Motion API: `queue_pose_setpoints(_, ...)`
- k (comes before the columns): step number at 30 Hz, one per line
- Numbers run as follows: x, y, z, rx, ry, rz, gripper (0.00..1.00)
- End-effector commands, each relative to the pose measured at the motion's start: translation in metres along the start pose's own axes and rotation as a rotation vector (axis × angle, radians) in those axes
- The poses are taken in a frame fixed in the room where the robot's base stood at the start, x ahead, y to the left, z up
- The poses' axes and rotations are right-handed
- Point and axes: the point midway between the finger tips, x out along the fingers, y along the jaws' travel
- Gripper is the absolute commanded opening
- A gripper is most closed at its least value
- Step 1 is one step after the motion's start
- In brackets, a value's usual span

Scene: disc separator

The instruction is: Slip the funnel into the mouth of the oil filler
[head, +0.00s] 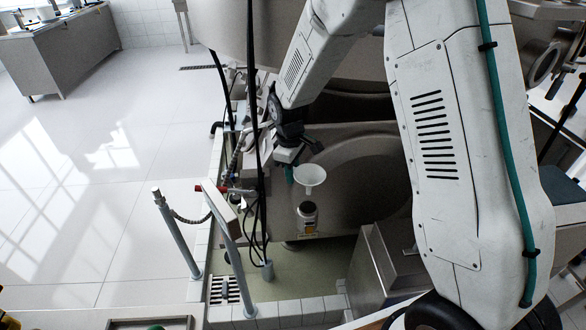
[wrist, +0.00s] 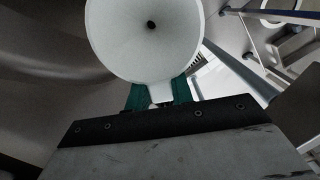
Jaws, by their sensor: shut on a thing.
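The white funnel (head: 309,177) is held upright, its wide mouth facing up, in the head view. My gripper (head: 292,170) is shut on it from the left. In the wrist view the funnel (wrist: 125,45) fills the top middle, with a small dark hole at its centre. There the green fingers of my gripper (wrist: 159,93) grip a white tab on the funnel's rim. The oil filler (head: 307,214) is a short upright neck with a dark top, in front of the grey machine housing.
A round grey machine housing (head: 357,165) stands behind the filler. Dark hoses (head: 253,120) hang left of my gripper. A slanted grey rail (head: 229,240) and a steel box (head: 377,268) stand nearer. Open tiled floor (head: 90,200) lies to the left.

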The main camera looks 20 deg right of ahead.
Motion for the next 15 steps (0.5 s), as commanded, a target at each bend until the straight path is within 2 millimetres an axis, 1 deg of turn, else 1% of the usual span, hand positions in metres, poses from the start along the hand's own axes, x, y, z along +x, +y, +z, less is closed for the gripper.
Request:
queue_pose_setpoints(9,0.031,0.001,-0.001,0.002,-0.001,-0.001,0.00)
queue_pose_setpoints(15,0.043,0.001,-0.001,0.003,0.000,-0.001,0.00)
